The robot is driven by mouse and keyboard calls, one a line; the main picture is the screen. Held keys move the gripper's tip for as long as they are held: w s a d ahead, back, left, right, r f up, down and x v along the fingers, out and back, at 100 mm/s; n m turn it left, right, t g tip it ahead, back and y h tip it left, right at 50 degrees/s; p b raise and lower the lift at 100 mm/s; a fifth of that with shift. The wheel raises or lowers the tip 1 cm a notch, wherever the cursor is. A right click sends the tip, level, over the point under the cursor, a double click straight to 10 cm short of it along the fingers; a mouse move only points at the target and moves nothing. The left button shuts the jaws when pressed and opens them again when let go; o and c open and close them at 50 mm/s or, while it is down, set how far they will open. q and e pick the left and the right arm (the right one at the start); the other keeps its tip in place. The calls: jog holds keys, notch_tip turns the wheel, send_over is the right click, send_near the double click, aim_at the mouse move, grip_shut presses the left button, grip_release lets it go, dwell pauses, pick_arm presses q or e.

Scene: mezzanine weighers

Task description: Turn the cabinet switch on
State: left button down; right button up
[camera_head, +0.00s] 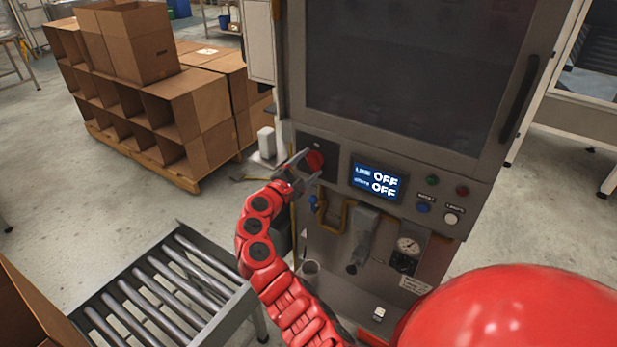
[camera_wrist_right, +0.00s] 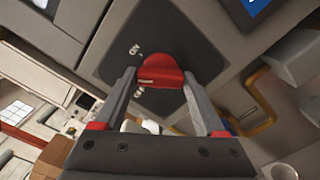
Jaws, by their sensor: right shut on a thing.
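The cabinet (camera_head: 330,215) is a grey metal machine with a dark window in its upper door. Its switch is a red rotary knob (camera_head: 316,160) on a dark plate at the left of the control panel. My right gripper (camera_head: 308,167) is shut on this knob. In the right wrist view the red knob (camera_wrist_right: 160,72) sits between the two fingers, with small white marks on the plate beside it. My left gripper is not in view.
Buttons (camera_head: 432,181) in several colours sit right of the display. A pressure gauge (camera_head: 407,246) and yellow pipe are below the panel. A roller conveyor (camera_head: 170,290) stands at lower left, and cardboard boxes (camera_head: 190,105) stand behind it. Open floor lies between them.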

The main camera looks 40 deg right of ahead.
jog(key=m+b, duration=0.2)
jog(key=b, duration=0.1)
jog(key=m+b, duration=0.3)
jog(key=shift+f+b, duration=0.35)
jog(key=shift+b, duration=0.05)
jog(key=shift+r+m+b, duration=0.25)
jog(key=shift+m+b, duration=0.75)
jog(key=shift+b, duration=0.2)
jog(key=o, duration=1.3)
jog(key=b+v, duration=0.2)
jog(key=v, duration=1.5)
jog(key=shift+s+a, duration=0.15)
jog(key=shift+a, duration=0.05)
